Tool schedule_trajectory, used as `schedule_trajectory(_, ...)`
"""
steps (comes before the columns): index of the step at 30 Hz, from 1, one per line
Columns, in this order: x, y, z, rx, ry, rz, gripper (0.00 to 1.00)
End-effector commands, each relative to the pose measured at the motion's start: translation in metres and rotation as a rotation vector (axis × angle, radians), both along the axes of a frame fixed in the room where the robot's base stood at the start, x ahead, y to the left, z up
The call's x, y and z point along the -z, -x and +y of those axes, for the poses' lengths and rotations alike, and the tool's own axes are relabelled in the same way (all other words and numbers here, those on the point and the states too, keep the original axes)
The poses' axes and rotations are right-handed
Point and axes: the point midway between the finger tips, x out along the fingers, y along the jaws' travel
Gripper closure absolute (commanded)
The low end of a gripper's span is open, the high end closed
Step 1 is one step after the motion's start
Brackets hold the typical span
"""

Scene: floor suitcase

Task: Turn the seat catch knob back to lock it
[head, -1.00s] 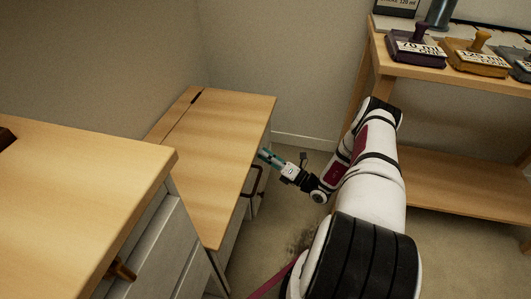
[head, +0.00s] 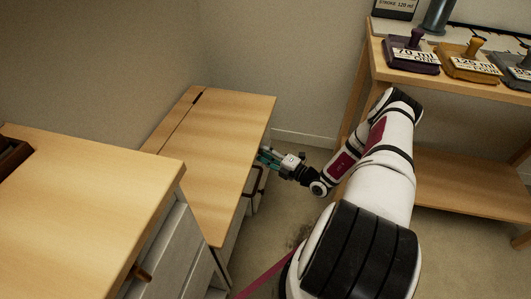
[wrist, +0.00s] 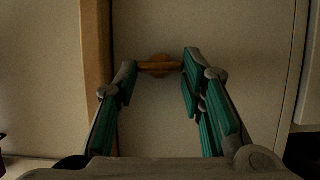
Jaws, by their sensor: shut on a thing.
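The seat catch knob (wrist: 160,67) is a small brown-gold bar on a round base, set on a pale panel. In the wrist view it lies crosswise between the fingertips of my gripper (wrist: 159,68), which is shut on its two ends. In the head view my gripper (head: 265,155) is at the right side of the low wooden-topped bench (head: 215,130), just below the edge of its top. The knob is hidden in the head view.
A pale cabinet with a wooden top (head: 90,200) stands at left front. A wooden shelf (head: 460,188) with labelled blocks stands at right. Carpet is open between.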

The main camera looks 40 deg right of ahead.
Motion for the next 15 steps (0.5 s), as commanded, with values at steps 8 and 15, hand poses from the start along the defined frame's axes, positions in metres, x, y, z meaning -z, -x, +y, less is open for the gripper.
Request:
schedule_trajectory(8, 0.0004, 0.0002, -0.0006, 0.001, -0.014, 0.012, 0.91)
schedule_trajectory(15, 0.0006, 0.0003, -0.0006, 0.001, -0.014, 0.012, 0.61)
